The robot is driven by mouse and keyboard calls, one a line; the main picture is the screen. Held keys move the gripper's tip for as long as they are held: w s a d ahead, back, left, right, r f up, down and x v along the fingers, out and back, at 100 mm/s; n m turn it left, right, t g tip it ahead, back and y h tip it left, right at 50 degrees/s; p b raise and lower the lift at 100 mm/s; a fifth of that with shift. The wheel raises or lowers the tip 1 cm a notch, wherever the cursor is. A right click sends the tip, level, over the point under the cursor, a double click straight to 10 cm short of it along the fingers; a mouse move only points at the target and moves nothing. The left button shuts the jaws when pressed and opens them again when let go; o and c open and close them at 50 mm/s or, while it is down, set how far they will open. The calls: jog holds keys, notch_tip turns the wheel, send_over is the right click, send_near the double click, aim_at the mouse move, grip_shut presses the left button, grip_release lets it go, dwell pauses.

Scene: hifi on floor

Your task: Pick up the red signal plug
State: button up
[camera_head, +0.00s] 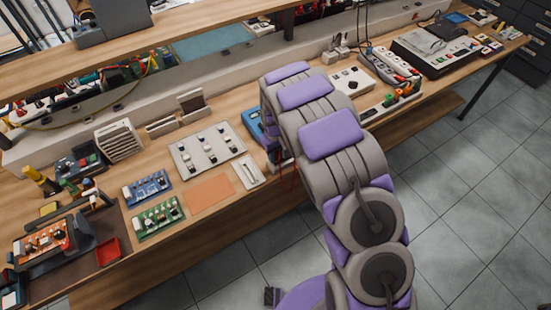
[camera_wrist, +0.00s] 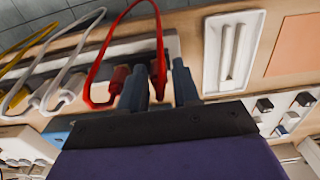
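In the wrist view, my gripper (camera_wrist: 160,84) shows two blue-grey fingers, spread apart. A second red plug (camera_wrist: 118,78) is just left of the left finger. A red cable (camera_wrist: 100,60) loops between the two plugs. In the head view my arm hides the gripper and the plugs; only a bit of red cable (camera_head: 289,180) shows.
A white tray (camera_wrist: 233,50) lies to the right. In the head view, circuit boards (camera_head: 157,220) and a switch panel (camera_head: 207,150) lie on the bench left of my arm.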

jog(key=shift+d+f, duration=0.15)
jog(key=shift+f, duration=0.05)
grip_shut()
dwell(0.3)
